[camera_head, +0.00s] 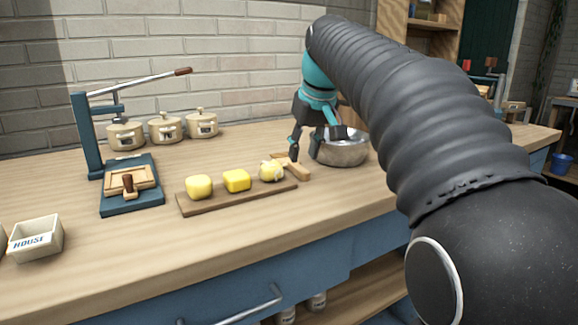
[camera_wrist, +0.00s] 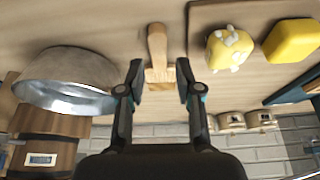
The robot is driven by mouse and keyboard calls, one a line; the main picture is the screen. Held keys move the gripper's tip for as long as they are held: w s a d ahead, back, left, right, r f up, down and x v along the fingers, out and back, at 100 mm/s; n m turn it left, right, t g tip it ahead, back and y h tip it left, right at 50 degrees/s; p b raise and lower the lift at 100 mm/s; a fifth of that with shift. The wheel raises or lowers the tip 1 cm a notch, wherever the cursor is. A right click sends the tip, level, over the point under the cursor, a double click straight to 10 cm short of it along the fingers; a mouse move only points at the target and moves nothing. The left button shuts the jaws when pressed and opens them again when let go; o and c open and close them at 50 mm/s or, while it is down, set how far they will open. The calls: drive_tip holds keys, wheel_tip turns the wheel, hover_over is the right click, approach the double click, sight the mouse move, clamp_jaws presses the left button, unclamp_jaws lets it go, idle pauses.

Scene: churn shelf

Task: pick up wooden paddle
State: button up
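The wooden paddle (camera_head: 294,168) lies on the worktop between the butter board and the metal bowl, partly hidden by my gripper. In the wrist view the paddle (camera_wrist: 157,48) shows a narrow handle at the top and a broader end lower down. My gripper (camera_head: 318,142) is over the worktop, pointing down near the paddle. In the wrist view my gripper (camera_wrist: 160,82) is open, with one finger on each side of the paddle's broad end. Gaps show between the fingers and the paddle, and nothing is held.
A metal bowl (camera_head: 341,152) stands close at the right. A board (camera_head: 238,199) with yellow butter pieces, one white-flecked, lies to the left. A blue press (camera_head: 132,204), several lidded pots (camera_head: 166,130) and a box marked HOUSE (camera_head: 36,240) stand farther left. The front worktop is clear.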

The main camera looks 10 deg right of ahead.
sight(300, 168)
drive_tip(key=x, duration=0.4)
drive_tip(key=shift+w+f, duration=0.2)
clamp_jaws()
drive_tip(key=shift+r, duration=0.1)
